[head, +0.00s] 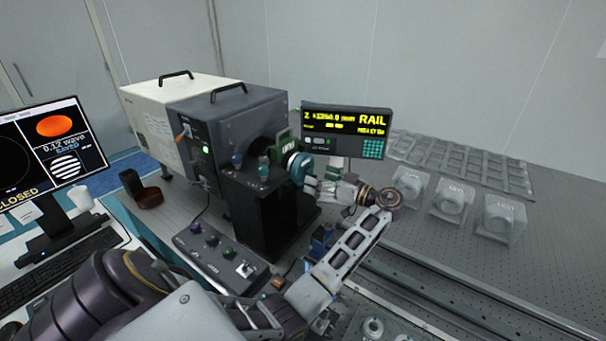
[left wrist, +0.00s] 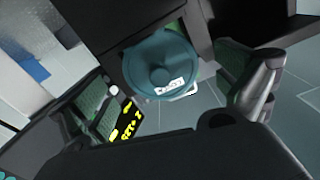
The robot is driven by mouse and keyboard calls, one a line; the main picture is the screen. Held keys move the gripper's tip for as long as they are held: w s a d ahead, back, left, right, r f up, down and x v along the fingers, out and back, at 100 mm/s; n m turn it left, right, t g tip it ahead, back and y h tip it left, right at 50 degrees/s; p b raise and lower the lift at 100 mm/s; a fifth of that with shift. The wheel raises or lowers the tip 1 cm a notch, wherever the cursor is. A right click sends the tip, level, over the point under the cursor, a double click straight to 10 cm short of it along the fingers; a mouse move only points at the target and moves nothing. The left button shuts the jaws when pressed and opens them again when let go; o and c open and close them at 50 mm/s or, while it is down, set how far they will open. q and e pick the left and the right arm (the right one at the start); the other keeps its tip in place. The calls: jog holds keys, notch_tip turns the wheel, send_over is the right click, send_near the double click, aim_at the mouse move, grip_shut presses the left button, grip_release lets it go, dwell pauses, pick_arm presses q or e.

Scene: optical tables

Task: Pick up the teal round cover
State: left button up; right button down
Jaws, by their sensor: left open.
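The teal round cover (head: 300,168) sits on the front of the dark machine's green mount, facing right. In the left wrist view the cover (left wrist: 161,64) shows face on, with a raised centre knob and a small white label. My left gripper (head: 318,188) is just right of the cover in the head view. In the left wrist view its fingers (left wrist: 178,95) are spread, one on each side of the cover, with nothing held. I cannot tell whether a finger touches the cover. My right gripper is not seen.
A dark grey and cream machine (head: 230,120) stands behind the cover. A display reading RAIL (head: 347,132) is close behind the gripper. Several clear-covered blocks (head: 453,200) stand at right. A knob box (head: 215,250) lies in front, and a monitor (head: 50,150) is at left.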

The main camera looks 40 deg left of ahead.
aim_at(312, 173)
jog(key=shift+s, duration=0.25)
pick_arm(q)
jog(key=shift+a, duration=0.15)
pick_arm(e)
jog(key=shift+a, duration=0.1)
pick_arm(q)
jog(key=a, duration=0.1)
jog(key=a+p, duration=0.1)
jog(key=a, duration=0.2)
jog(key=shift+s+r, duration=0.1)
jog(key=shift+r, duration=0.15)
jog(key=shift+a+p, duration=0.3)
jog(key=shift+a, duration=0.2)
jog(key=shift+f, duration=0.1)
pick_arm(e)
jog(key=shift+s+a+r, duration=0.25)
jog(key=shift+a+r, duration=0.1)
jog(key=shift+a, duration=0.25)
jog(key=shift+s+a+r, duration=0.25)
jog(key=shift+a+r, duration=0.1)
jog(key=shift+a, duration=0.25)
